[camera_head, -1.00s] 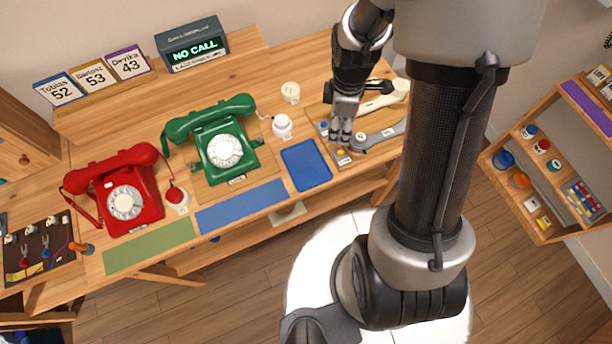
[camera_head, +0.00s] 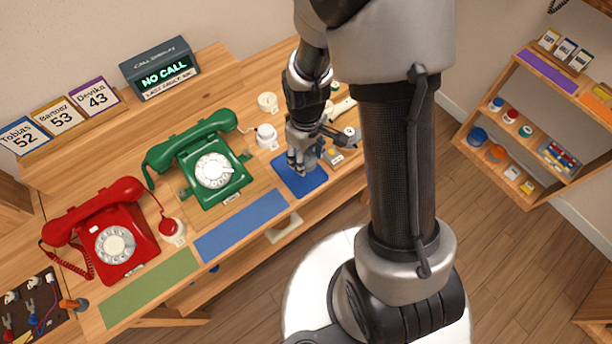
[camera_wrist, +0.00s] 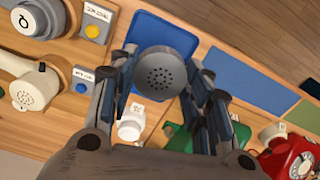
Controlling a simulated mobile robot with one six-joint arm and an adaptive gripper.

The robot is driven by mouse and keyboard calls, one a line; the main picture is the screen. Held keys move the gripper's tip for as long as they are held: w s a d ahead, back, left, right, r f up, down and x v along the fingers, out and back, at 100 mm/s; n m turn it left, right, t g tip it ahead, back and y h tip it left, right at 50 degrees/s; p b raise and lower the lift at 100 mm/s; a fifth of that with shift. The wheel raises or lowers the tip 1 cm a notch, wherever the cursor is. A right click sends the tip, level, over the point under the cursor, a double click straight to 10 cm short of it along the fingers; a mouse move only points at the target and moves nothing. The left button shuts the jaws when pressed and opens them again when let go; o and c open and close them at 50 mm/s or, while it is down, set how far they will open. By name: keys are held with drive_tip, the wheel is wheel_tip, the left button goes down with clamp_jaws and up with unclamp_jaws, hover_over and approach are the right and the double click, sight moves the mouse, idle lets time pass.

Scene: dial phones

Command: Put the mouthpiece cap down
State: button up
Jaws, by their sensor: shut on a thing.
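The mouthpiece cap (camera_wrist: 160,76) is a round grey disc with small holes, seen in the wrist view between my fingers. My gripper (camera_wrist: 162,84) is shut on it. In the head view my gripper (camera_head: 300,164) is over the blue tray (camera_head: 313,188), and the cap is not clearly seen there. The blue tray also shows behind the cap in the wrist view (camera_wrist: 148,32). I cannot tell whether the cap touches the tray.
A green phone (camera_head: 210,168) and a red phone (camera_head: 104,232) stand to the left. A small white jar (camera_head: 267,136) is close to the gripper. A blue mat (camera_head: 240,225) and a green mat (camera_head: 148,288) lie clear along the front edge. A pale handset (camera_wrist: 32,90) lies beyond the tray.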

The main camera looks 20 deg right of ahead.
wheel_tip(320, 180, down, 9)
drive_tip(key=b, duration=0.2)
drive_tip(key=shift+f+b, duration=0.15)
drive_tip(key=shift+b, duration=0.25)
drive_tip(key=shift+f, duration=0.1)
drive_tip(key=o, duration=1)
wheel_tip(320, 180, up, 12)
drive_tip(key=p, duration=0.4)
wheel_tip(320, 180, up, 8)
drive_tip(key=m+t, duration=0.1)
hover_over(306, 179)
drive_tip(key=s+r+m+t, duration=0.1)
drive_tip(key=s+r, duration=0.4)
drive_tip(key=s+r+m+t, duration=0.1)
drive_tip(key=s+r+m, duration=0.1)
drive_tip(key=s+r, duration=0.3)
drive_tip(key=s+r+m+t, duration=0.1)
drive_tip(key=s+r+m, duration=0.1)
drive_tip(key=s+r, duration=0.3)
wheel_tip(306, 179, up, 2)
drive_tip(key=shift+s+t, duration=0.1)
drive_tip(key=shift+t, duration=0.2)
